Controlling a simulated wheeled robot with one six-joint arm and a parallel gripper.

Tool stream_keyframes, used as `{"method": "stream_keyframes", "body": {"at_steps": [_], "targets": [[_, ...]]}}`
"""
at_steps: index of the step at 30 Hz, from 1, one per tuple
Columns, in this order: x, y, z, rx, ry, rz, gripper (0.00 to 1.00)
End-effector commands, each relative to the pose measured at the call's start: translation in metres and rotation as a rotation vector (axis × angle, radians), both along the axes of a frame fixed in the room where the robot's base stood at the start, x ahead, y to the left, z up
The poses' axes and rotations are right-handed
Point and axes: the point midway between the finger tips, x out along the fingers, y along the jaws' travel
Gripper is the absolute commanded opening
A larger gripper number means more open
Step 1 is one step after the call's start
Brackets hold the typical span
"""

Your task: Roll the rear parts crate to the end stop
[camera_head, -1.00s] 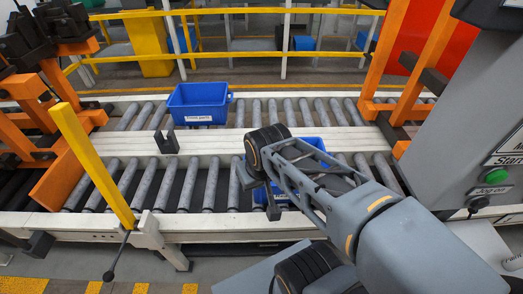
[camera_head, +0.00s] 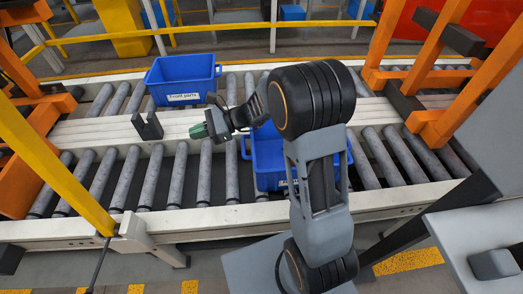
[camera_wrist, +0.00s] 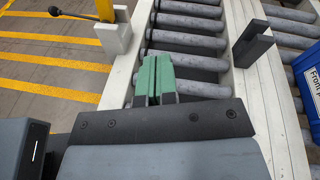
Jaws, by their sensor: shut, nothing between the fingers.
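A blue crate (camera_head: 267,160) sits on the near roller lane. My arm hides much of it, and its label cannot be read. A second blue crate (camera_head: 183,80), labelled "Front parts", stands on the far lane; its side also shows at the right of the wrist view (camera_wrist: 308,72). My gripper (camera_head: 199,131) has green fingertips, shut and empty. It is left of the near crate, apart from it, over the near lane's far side. In the wrist view the green fingers (camera_wrist: 154,80) are together above the rollers. I cannot tell which part is the end stop.
A black bracket (camera_head: 148,125) stands on the white rail between the lanes, left of my gripper. The near rollers (camera_head: 127,178) left of the crate are bare. A yellow post (camera_head: 55,160) and orange frames flank the left; more orange frames (camera_head: 440,70) stand right.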

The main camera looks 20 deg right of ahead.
Motion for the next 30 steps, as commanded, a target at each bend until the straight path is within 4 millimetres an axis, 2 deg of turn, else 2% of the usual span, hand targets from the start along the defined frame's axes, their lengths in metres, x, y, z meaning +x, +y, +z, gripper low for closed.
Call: {"method": "stream_keyframes", "body": {"at_steps": [1,4,10,17,30], "targets": [[0.012,-0.001,-0.014,0.054,0.045,-0.039,0.0],[0.03,-0.002,-0.022,0.145,0.105,-0.103,0.0],[0.046,-0.01,-0.03,0.231,0.159,-0.165,0.0],[0.04,-0.043,-0.029,0.242,0.163,-0.175,0.0],[0.015,-0.137,-0.03,0.239,0.162,-0.174,0.0]]}}
